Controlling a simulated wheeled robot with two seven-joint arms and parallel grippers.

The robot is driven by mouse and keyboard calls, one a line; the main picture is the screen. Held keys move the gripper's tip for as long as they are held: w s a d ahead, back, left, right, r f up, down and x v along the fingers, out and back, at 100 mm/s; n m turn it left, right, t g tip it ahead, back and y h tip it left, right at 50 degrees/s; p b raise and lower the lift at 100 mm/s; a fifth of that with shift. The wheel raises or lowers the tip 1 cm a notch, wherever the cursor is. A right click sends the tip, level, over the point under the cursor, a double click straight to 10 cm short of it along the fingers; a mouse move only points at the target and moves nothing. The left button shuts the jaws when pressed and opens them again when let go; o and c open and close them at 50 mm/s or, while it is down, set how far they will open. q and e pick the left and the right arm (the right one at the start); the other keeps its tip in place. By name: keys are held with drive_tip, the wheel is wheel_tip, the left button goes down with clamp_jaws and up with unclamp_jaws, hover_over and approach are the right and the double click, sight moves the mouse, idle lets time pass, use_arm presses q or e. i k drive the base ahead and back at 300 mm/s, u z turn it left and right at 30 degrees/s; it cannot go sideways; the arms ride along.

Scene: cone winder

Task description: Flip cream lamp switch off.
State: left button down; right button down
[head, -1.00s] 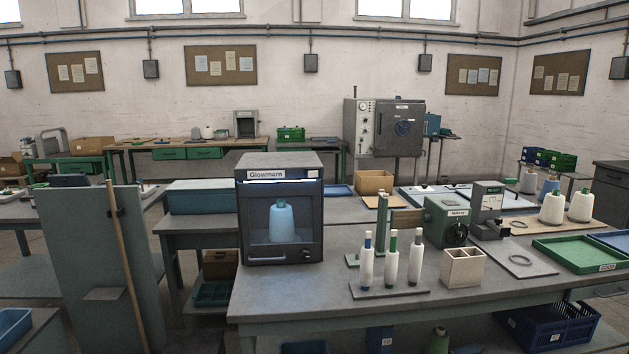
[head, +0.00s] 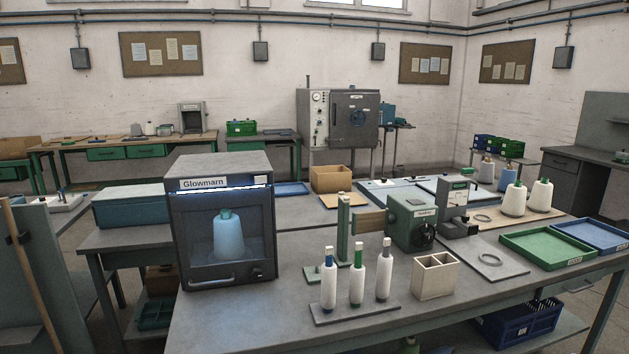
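The dark box labelled Glowmarn (head: 176,240) stands on the left part of the near table. A bright white light strip (head: 212,190) glows under its label. A light-blue cone (head: 228,238) with a green top stands inside behind the front pane. A handle bar and a small dark knob or switch (head: 258,271) sit at the front's lower edge; its position is too small to tell. I cannot make out a switch marked as the cream lamp's. Neither of my grippers is in view.
A rack with several white bobbins (head: 357,277) and a cream two-slot box (head: 436,275) stand right of the Glowmarn box. A green winder (head: 412,218) is behind them. A green tray (head: 546,246) lies at right. The tabletop (head: 240,325) before the box is bare.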

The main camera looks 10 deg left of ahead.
sight(261, 180)
drive_tip(key=i, duration=0.75)
drive_tip(key=u, duration=0.85)
drive_tip(key=i, duration=0.4)
drive_tip(key=u, duration=0.45)
